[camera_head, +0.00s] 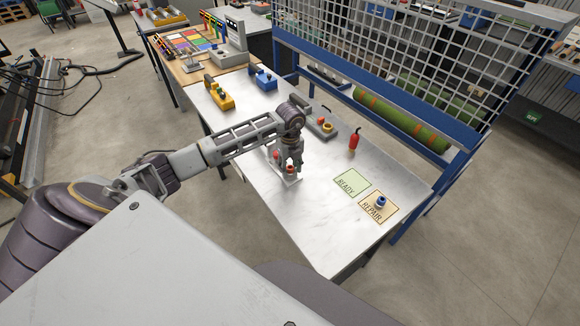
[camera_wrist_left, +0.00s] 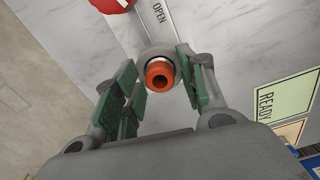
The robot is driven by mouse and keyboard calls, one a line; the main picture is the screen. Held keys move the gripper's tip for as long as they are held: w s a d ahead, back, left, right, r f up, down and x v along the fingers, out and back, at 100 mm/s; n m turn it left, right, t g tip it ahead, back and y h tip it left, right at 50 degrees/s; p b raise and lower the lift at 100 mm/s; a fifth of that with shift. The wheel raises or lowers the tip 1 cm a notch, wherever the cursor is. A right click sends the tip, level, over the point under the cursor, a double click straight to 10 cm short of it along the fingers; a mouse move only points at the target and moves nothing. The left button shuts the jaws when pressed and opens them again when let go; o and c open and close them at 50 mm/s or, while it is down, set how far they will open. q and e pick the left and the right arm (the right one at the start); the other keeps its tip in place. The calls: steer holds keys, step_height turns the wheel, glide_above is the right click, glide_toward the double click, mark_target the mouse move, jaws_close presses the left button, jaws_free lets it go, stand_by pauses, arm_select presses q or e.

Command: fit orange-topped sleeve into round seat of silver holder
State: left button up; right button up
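The orange-topped sleeve (camera_wrist_left: 159,76) shows end-on in the left wrist view, between my left gripper's fingers (camera_wrist_left: 157,78). It has an orange rim, a dark bore and a pale band. A grey round collar surrounds it; I cannot tell how deep it sits. The silver holder (camera_wrist_left: 178,18) carries an "OPEN" label and a red knob (camera_wrist_left: 112,4) beside it. In the head view, my left gripper (camera_head: 290,164) points down over the holder (camera_head: 291,181). Its fingers stand apart on both sides of the sleeve, with small gaps visible. My right gripper is not in view.
A green READY mat (camera_head: 351,183) and an orange REPAIR mat (camera_head: 383,207) with a blue-topped piece (camera_head: 381,201) lie to the right. A red extinguisher-shaped object (camera_head: 354,140), a grey holder (camera_head: 325,132), and yellow (camera_head: 222,99) and blue (camera_head: 264,80) holders stand behind. The front tabletop is clear.

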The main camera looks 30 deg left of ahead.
mark_target(290, 167)
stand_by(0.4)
arm_select(q)
steer(key=shift+r, duration=0.2)
step_height(290, 167, up, 12)
steer(key=b, duration=0.2)
stand_by(0.3)
steer(key=shift+s+f, duration=0.1)
steer(key=shift+f, duration=0.05)
stand_by(0.7)
